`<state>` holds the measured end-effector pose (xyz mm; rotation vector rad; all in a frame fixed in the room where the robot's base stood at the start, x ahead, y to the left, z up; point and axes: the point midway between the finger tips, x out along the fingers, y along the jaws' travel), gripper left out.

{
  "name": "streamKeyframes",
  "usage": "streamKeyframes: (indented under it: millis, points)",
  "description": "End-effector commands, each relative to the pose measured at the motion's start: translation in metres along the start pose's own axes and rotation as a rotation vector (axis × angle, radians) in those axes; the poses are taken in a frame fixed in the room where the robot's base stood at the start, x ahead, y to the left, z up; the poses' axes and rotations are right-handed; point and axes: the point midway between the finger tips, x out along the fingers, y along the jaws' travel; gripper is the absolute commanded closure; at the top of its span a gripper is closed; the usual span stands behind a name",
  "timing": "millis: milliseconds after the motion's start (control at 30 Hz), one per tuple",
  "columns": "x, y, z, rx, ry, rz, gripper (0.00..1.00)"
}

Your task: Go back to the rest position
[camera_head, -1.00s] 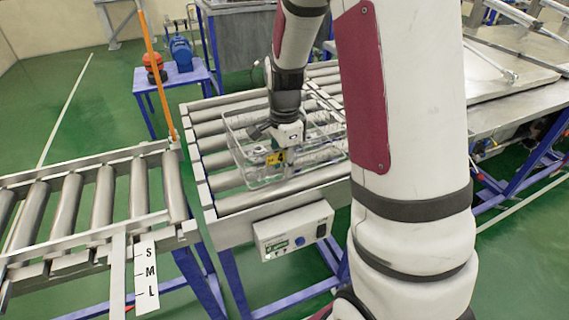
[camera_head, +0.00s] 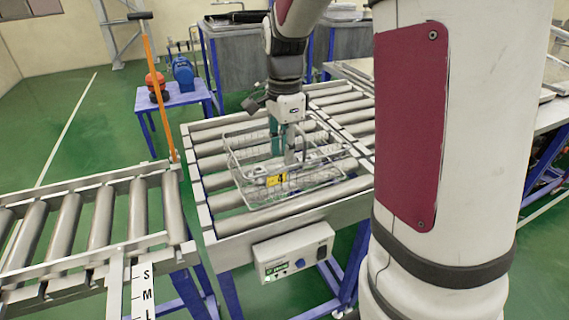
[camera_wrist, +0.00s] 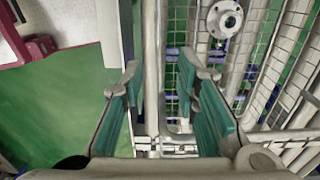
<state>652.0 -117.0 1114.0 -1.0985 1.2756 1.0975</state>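My gripper (camera_head: 283,138) points down over the wire basket (camera_head: 262,190) on the roller conveyor. In the wrist view, the teal-padded fingers of my gripper (camera_wrist: 160,85) stand apart with nothing between them. The wire basket (camera_wrist: 185,15) shows below and ahead of them. A round metal flanged part (camera_wrist: 225,20) lies in the basket. Metal parts in the basket are small and partly hidden by the wires in the head view. A yellow tag (camera_head: 277,180) marked 4 hangs on the basket's front.
A control box (camera_head: 293,255) is fixed on the conveyor's front. A blue table (camera_head: 172,97) with a red and a blue device stands behind.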

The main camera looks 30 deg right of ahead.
Motion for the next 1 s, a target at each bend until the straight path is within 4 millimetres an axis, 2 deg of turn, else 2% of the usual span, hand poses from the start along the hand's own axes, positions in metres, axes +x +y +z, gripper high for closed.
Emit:
streamKeyframes:
  millis: [167,767,867,1000]
  points:
    - [-0.010,0.000,0.000,0.000,0.000,-0.001,0.72]
    - [-0.013,0.002,0.002,-0.021,-0.001,-0.007,0.72]
    - [-0.024,0.012,0.010,-0.108,-0.006,-0.032,0.72]
    - [-0.051,0.041,0.028,-0.358,-0.004,-0.102,0.72]
